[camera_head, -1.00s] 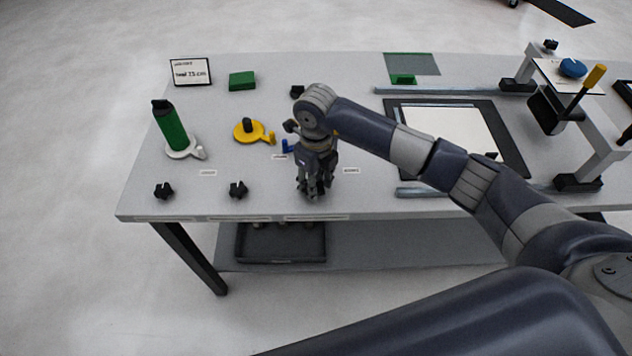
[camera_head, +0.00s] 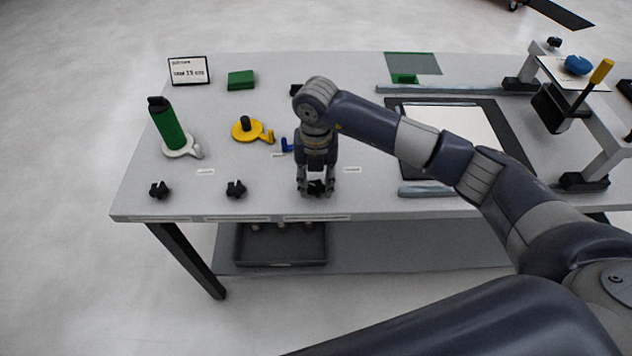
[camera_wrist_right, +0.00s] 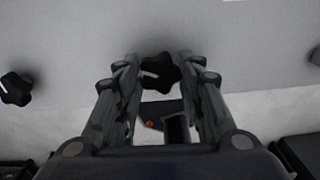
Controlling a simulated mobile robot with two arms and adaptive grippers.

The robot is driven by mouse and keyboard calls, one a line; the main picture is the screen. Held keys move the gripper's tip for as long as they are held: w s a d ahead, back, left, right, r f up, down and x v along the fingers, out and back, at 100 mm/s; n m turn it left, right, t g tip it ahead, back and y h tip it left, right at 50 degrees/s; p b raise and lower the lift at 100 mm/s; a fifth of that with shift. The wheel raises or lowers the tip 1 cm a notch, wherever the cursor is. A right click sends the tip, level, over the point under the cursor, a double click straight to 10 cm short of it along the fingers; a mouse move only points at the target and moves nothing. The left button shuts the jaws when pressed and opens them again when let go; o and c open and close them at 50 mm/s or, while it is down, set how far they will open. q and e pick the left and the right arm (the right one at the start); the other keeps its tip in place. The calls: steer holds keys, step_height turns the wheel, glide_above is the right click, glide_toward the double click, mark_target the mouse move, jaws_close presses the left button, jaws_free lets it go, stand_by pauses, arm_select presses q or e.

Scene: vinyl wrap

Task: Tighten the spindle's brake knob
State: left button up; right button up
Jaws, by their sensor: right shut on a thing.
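Three black star-shaped knobs sit along the table's front edge: a left knob (camera_head: 160,189), a middle knob (camera_head: 236,188) and a right knob (camera_head: 317,187). My right gripper (camera_head: 316,190) points down and is shut on the right knob, one finger on each side. In the right wrist view the knob (camera_wrist_right: 162,72) shows between the fingertips. Behind are a white spindle base (camera_head: 181,149) with a green roll (camera_head: 168,124), a yellow spindle base (camera_head: 249,133), and a blue spindle part (camera_head: 287,146) mostly hidden by my gripper. My left gripper is out of view.
A sign (camera_head: 189,71) and a green block (camera_head: 241,80) stand at the back left. A dark framed white panel (camera_head: 460,125) lies right of my gripper. A gantry with a yellow-handled lever (camera_head: 601,71) stands at the right. A dark bin (camera_head: 281,244) is on the lower shelf.

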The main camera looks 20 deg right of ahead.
mark_target(316, 186)
steer(key=m, duration=0.6)
steer(key=shift+m, duration=0.3)
steer(key=m, duration=0.6)
steer(key=shift+m, duration=0.4)
steer(key=o, duration=1.1)
step_height(316, 186, up, 12)
steer(key=shift+r, duration=0.1)
